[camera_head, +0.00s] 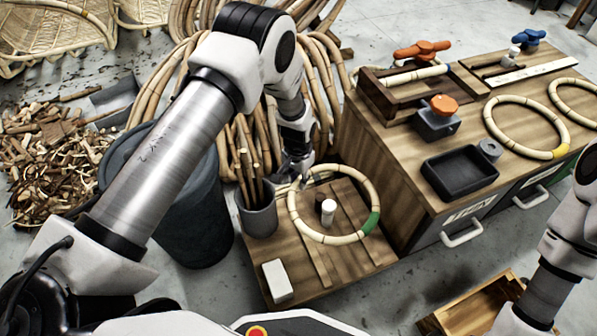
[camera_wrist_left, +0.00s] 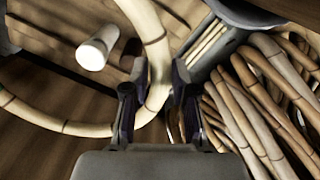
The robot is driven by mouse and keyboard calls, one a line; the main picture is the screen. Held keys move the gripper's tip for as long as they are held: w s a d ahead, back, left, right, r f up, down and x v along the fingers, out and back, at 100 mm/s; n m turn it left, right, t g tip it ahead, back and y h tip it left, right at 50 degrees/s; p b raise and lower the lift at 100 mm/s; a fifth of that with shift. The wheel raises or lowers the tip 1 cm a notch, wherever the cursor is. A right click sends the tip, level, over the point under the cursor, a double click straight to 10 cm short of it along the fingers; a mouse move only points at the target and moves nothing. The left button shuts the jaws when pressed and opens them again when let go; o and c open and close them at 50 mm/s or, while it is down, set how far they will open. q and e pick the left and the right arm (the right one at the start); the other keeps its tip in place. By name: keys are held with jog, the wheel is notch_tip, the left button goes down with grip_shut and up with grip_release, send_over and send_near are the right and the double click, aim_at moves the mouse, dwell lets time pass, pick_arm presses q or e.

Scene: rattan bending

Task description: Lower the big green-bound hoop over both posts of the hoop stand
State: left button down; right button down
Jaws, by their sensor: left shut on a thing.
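The big pale rattan hoop (camera_head: 297,226) has a green binding (camera_head: 371,222) on its right side. My left gripper (camera_head: 303,172) is shut on the hoop's far left part. In the left wrist view the hoop (camera_wrist_left: 156,50) runs between the jaws (camera_wrist_left: 157,92). The hoop stand is a low wooden board (camera_head: 365,262) with a white post (camera_head: 328,211) and a dark brown post (camera_head: 320,200). Both posts appear inside the hoop's outline in the head view. The white post (camera_wrist_left: 97,48) also shows in the left wrist view. I cannot tell the hoop's height above the board.
A grey pot (camera_head: 258,217) of canes stands left of the hoop, beside a dark bin (camera_head: 185,215). A white block (camera_head: 277,281) lies on the board's near left. The workbench (camera_head: 420,180) at right carries clamps, a black tray (camera_head: 458,172) and a yellow-bound hoop (camera_head: 560,152).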

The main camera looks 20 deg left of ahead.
pick_arm(q)
notch_tip(320, 180, down, 12)
jog(key=b, duration=0.8)
jog(key=shift+b, duration=0.4)
jog(key=shift+f, duration=0.4)
jog(key=c, duration=0.8)
grip_release()
jog(key=shift+c, duration=0.2)
notch_tip(320, 180, up, 12)
jog(key=shift+r, duration=0.1)
